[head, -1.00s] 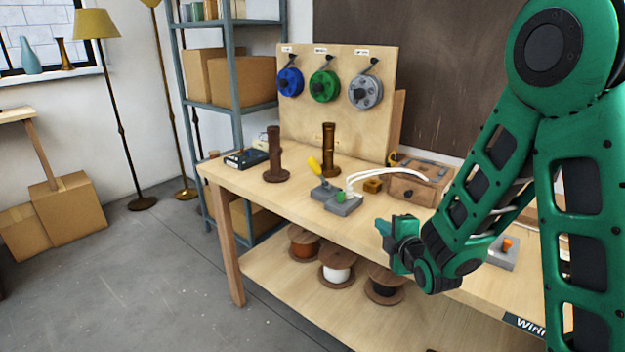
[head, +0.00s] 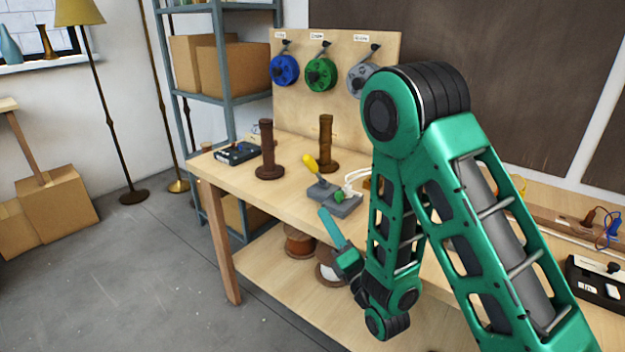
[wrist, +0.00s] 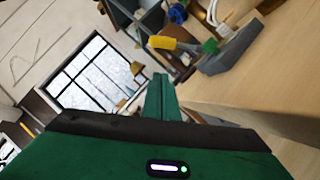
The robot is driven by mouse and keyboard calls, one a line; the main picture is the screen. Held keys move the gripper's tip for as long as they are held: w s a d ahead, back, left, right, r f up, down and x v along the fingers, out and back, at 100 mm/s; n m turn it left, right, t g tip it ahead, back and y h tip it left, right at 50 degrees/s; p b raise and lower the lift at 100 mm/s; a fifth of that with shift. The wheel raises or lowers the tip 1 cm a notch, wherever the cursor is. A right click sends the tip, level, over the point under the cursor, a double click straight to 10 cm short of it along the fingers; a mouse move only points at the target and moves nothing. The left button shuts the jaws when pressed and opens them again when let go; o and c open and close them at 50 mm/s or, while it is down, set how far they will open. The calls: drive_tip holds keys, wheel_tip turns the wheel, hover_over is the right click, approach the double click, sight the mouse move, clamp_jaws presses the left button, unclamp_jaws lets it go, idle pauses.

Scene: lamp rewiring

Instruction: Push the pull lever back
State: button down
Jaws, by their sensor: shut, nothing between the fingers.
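The pull lever has a yellow handle (head: 310,163) and stands on a grey base (head: 338,196) near the front edge of the workbench. The handle leans to the left in the head view. A green part (head: 340,196) and white wires sit on the base. In the wrist view the yellow handle (wrist: 162,43) and the grey base (wrist: 235,54) show at the top, beyond the fingers. My gripper (head: 329,217) is shut and empty. It is in front of the bench edge, just below and in front of the lever base, with a gap that I cannot measure.
Two brown turned posts (head: 268,150) stand behind the lever, and a dark device (head: 238,153) lies at the bench's left end. Wire spools (head: 299,244) sit on the lower shelf. My arm hides the middle of the bench.

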sight(317, 172)
drive_tip(key=shift+a, duration=0.15)
drive_tip(key=x, duration=0.9)
drive_tip(key=shift+w+a+r, duration=0.1)
drive_tip(key=shift+w+a, duration=0.15)
drive_tip(key=shift+w+d+r, duration=0.25)
drive_tip(key=shift+w+r, duration=0.3)
drive_tip(key=shift+w, duration=0.3)
drive_tip(key=shift+w+d+r, duration=0.25)
drive_tip(key=shift+w+r, duration=0.35)
drive_tip(key=shift+w, duration=0.3)
drive_tip(key=shift+d, duration=0.1)
